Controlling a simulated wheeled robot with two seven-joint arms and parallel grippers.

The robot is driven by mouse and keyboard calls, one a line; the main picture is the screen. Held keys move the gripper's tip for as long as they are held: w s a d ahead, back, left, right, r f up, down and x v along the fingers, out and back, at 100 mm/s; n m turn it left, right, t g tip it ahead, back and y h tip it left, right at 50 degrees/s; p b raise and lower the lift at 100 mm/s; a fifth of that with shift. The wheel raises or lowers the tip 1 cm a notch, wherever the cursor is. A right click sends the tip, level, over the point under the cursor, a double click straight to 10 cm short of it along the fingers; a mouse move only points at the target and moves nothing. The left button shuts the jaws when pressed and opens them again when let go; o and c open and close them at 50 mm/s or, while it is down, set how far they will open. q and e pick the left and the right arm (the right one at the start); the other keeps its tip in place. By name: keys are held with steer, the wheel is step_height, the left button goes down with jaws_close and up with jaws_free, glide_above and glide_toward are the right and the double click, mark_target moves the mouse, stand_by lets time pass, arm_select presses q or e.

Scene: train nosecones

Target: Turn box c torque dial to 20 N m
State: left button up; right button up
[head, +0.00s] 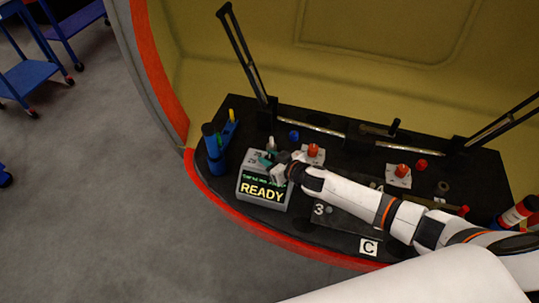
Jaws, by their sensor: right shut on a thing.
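The torque box (263,189) is a grey unit with a lit screen reading "READY" and a smaller green line above it that I cannot read. It stands at the left end of the black bench, tilted in the picture. My right gripper (279,161) reaches in from the right and is shut at the top of the box, on what seems to be its dial. The dial itself and its setting are mostly hidden by the gripper. A white plate marked "C" (369,247) lies at the bench's front edge. My left gripper is not in view.
The black bench (330,228) has a red front rim. Red knobs on white plates (313,153) (401,171) stand behind my right arm. A blue cylinder (213,150) stands left of the box. Black upright bars rise at the back. Blue carts (28,78) stand on open grey floor.

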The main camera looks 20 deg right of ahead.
steer(key=n+g+y, duration=0.2)
steer(key=n+y, duration=0.1)
steer(key=shift+w+d+r+p, duration=0.1)
steer(key=shift+w+p, duration=0.05)
steer(key=shift+p, duration=0.15)
steer(key=shift+n+g+y+b, duration=0.55)
steer(key=shift+n+g+y, duration=0.45)
steer(key=shift+n+g, duration=0.35)
steer(key=shift+n, duration=0.25)
steer(key=o, duration=0.9)
steer(key=shift+o, duration=0.2)
steer(key=shift+s, duration=0.2)
steer(key=v, duration=1.1)
steer(key=shift+d, duration=0.4)
steer(key=shift+s, duration=0.15)
